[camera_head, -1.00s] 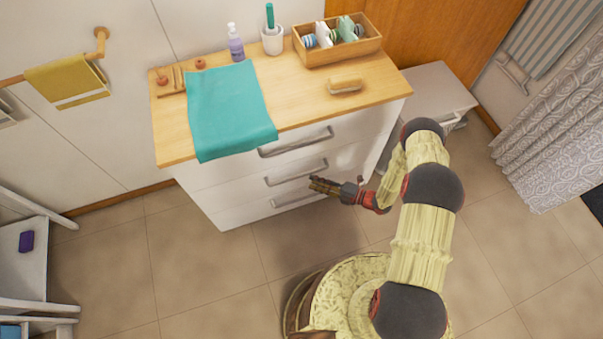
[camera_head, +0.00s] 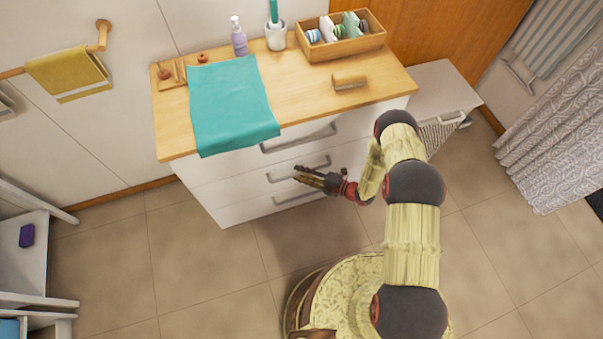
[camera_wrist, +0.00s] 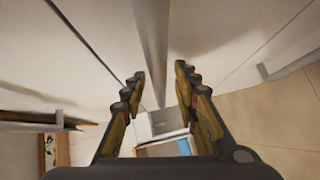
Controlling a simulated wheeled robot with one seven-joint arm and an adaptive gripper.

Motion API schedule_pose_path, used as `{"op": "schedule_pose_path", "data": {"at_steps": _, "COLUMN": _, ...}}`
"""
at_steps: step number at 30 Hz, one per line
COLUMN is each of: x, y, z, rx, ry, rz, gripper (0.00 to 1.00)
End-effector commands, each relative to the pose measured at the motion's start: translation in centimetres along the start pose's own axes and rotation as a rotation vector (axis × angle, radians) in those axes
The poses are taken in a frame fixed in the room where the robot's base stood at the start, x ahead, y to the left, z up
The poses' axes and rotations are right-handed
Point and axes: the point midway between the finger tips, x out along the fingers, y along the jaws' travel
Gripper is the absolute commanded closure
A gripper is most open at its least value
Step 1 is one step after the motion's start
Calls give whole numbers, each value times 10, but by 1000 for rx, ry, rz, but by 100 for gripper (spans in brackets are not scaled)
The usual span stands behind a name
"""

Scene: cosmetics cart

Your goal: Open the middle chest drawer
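The white chest (camera_head: 215,190) has three drawers with grey bar handles, and all look shut. The middle drawer's handle (camera_head: 313,163) is in the head view, partly beside my gripper (camera_head: 303,174). In the wrist view my gripper (camera_wrist: 160,82) is open, with its two fingers spread apart. The middle handle (camera_wrist: 151,45) runs lengthwise in line with the gap between the fingers. The fingers do not visibly close on it, and I cannot tell whether they touch it.
The top drawer handle (camera_head: 298,139) and bottom drawer handle (camera_head: 290,199) lie above and below. The wooden chest top (camera_head: 300,95) holds a teal cloth (camera_head: 230,108), a bottle, a cup and a wooden box. A white cabinet (camera_head: 445,88) stands at the right. Floor in front is open.

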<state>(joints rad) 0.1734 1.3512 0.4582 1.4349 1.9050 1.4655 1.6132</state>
Motion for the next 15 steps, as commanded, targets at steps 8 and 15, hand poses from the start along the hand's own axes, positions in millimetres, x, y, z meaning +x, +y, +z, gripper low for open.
{"op": "schedule_pose_path", "data": {"at_steps": 8, "x": 0, "y": 0, "z": 0, "rx": 0, "ry": 0, "rz": 0, "gripper": 78}}
{"op": "schedule_pose_path", "data": {"at_steps": 15, "x": 0, "y": 0, "z": 0, "rx": 0, "ry": 0, "rz": 0, "gripper": 92}}
